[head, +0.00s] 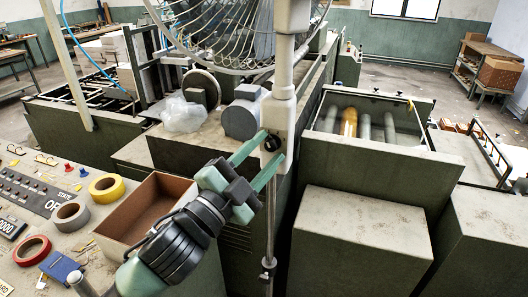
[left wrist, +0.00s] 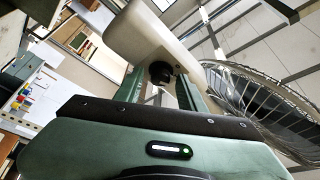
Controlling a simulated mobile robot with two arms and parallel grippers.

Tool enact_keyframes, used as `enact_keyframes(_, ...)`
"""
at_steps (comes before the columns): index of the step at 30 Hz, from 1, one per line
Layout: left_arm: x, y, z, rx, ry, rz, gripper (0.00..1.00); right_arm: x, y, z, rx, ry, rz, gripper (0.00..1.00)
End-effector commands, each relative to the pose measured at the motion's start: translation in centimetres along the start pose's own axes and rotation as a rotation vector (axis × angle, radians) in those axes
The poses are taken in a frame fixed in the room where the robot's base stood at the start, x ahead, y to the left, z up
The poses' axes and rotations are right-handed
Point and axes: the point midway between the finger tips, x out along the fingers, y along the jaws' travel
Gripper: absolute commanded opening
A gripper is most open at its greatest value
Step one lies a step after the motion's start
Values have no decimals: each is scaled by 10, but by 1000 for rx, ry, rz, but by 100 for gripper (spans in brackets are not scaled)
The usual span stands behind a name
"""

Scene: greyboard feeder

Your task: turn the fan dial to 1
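The fan dial (head: 271,143) is a small black knob on the pale control box (head: 279,115) of the fan's pole. It also shows in the left wrist view (left wrist: 160,73). The fan (head: 225,40) has a wire cage above the box. My left gripper (head: 273,146) is open, its two green fingers pointing at the box, one on each side of the dial. In the left wrist view gaps show between the dial and both fingers (left wrist: 160,80). The dial's pointer and numbers are too small to read. My right gripper is not in view.
A grey motor (head: 241,119) and a clear plastic bag (head: 183,115) lie on the machine behind the left arm. An open cardboard box (head: 146,207) and tape rolls (head: 72,215) sit on the panel at left. Green machine housings (head: 360,240) stand at right.

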Motion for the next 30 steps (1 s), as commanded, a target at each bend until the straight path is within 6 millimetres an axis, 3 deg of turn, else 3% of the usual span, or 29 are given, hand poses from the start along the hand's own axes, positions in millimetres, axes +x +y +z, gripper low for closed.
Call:
enact_keyframes(11, -5, 1, 1, -1, 0, 0, 43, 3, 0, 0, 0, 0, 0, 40)
enact_keyframes(22, -63, 3, 3, 0, -1, 1, 43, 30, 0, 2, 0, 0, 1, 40)
enact_keyframes(30, -78, 1, 0, -1, -1, 0, 43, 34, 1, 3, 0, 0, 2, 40)
